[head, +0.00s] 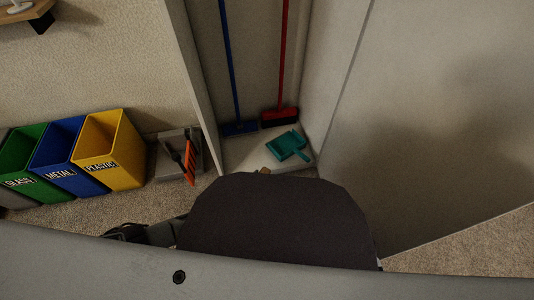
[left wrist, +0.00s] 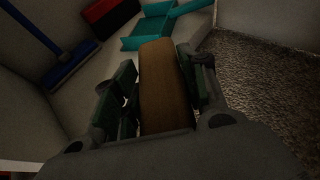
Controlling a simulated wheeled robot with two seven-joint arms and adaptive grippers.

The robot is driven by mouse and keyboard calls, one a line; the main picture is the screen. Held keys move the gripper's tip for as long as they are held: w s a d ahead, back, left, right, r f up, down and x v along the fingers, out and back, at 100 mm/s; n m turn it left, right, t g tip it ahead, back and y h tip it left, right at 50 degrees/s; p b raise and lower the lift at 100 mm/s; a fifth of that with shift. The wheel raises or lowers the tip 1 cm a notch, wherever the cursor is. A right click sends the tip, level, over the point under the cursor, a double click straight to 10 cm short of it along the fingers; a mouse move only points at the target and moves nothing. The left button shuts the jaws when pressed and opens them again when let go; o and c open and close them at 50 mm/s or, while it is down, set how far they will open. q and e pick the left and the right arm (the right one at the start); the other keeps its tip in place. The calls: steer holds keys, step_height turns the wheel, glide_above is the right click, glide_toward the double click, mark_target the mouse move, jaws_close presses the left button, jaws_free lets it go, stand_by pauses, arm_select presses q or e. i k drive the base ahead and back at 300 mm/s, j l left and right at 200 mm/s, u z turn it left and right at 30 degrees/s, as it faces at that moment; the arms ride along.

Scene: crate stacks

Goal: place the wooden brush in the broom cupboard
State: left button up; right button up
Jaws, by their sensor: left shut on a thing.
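The wooden brush (left wrist: 160,85) is held in my left gripper (left wrist: 163,90), seen in the left wrist view with a finger on each side of its brown body. In the head view only a small tip of the brush (head: 264,171) shows above my dark body, which hides the left gripper there. The open broom cupboard (head: 238,152) holds a blue broom (head: 240,128), a red broom (head: 279,117) and a teal dustpan (head: 288,146) on its pale floor. The held brush is at the cupboard's front, in line with the dustpan; whether they touch I cannot tell. My right gripper is not in view.
Left of the cupboard stand a yellow plastic bin (head: 108,150), a blue metal bin (head: 57,145) and a green glass bin (head: 22,160). A grey box with an orange-and-black tool (head: 188,162) sits beside the cupboard wall. The cupboard door (head: 440,120) stands open at the right.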

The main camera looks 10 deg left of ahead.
mark_target(253, 159)
steer(key=i+j+u, duration=0.1)
steer(key=i, duration=0.85)
